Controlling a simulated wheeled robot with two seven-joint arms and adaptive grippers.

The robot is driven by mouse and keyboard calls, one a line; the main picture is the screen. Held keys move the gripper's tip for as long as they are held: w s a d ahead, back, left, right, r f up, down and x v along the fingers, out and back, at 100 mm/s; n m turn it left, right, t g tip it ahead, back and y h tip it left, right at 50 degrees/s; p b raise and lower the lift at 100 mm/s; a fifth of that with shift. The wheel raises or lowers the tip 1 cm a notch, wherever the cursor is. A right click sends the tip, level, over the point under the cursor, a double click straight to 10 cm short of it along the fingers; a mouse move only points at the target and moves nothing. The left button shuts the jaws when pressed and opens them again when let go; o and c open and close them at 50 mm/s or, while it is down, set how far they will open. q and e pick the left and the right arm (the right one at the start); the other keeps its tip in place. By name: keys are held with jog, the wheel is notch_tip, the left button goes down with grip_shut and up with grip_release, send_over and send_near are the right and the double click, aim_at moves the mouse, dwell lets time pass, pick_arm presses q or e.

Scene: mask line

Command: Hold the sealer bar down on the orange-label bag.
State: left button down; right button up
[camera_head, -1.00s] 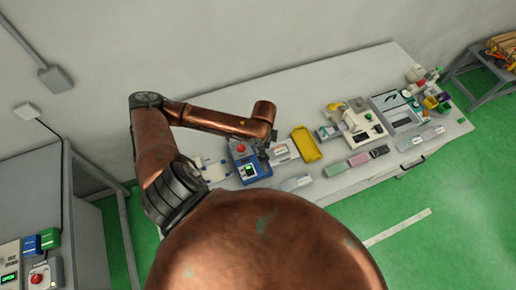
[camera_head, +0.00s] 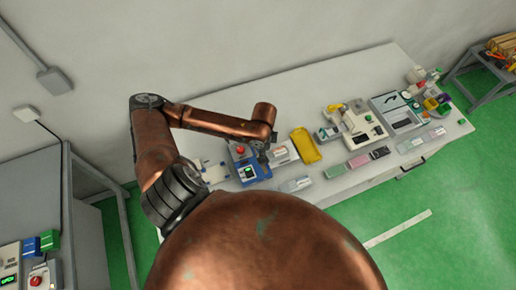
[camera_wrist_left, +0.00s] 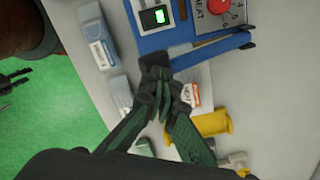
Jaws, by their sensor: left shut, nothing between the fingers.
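The blue sealer (camera_head: 252,175) lies on the bench, with a lit green display and a red knob (camera_wrist_left: 218,5). Its blue sealer bar (camera_wrist_left: 212,48) runs across the wrist view. A bag with an orange-red label (camera_wrist_left: 192,94) lies beside the bar, partly hidden by my fingers. My left gripper (camera_head: 264,153) is shut and empty at the sealer's right side. In the wrist view its fingertips (camera_wrist_left: 155,64) overlap the bar's left end; whether they touch it I cannot tell. My right gripper does not show.
A yellow tray (camera_head: 305,145) stands right of the sealer. Another pouch (camera_head: 295,184) lies near the front edge. A beige machine (camera_head: 360,127) and several small items fill the right side. The bench's back strip (camera_head: 300,95) is bare. My copper arm hides much of the foreground.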

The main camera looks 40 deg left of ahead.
pick_arm(q)
jog(key=shift+f, duration=0.15)
dwell(0.3)
jog(key=shift+f, duration=0.85)
jog(key=shift+s+d+f+b, duration=0.15)
jog(key=shift+f+b, duration=0.4)
jog(key=shift+f, duration=0.7)
jog(key=shift+s+d+f+b, duration=0.1)
jog(key=shift+d+f+b, duration=0.3)
jog(key=shift+f, duration=0.85)
jog(key=shift+s+d+f+b, duration=0.1)
jog(key=shift+f+b, duration=0.55)
jog(key=shift+f, duration=0.6)
jog(key=shift+r, duration=0.15)
dwell(1.4)
jog(key=r+p, duration=0.2)
jog(key=p, duration=0.1)
jog(key=r+p, duration=0.2)
jog(key=a+r+p, duration=0.1)
jog(key=r+p, duration=0.2)
jog(key=shift+w+p, duration=0.25)
jog(key=shift+p, duration=0.05)
jog(key=shift+w+a+r+p, duration=0.15)
jog(key=shift+a+r+p, duration=0.05)
jog(key=shift+r+p, duration=0.95)
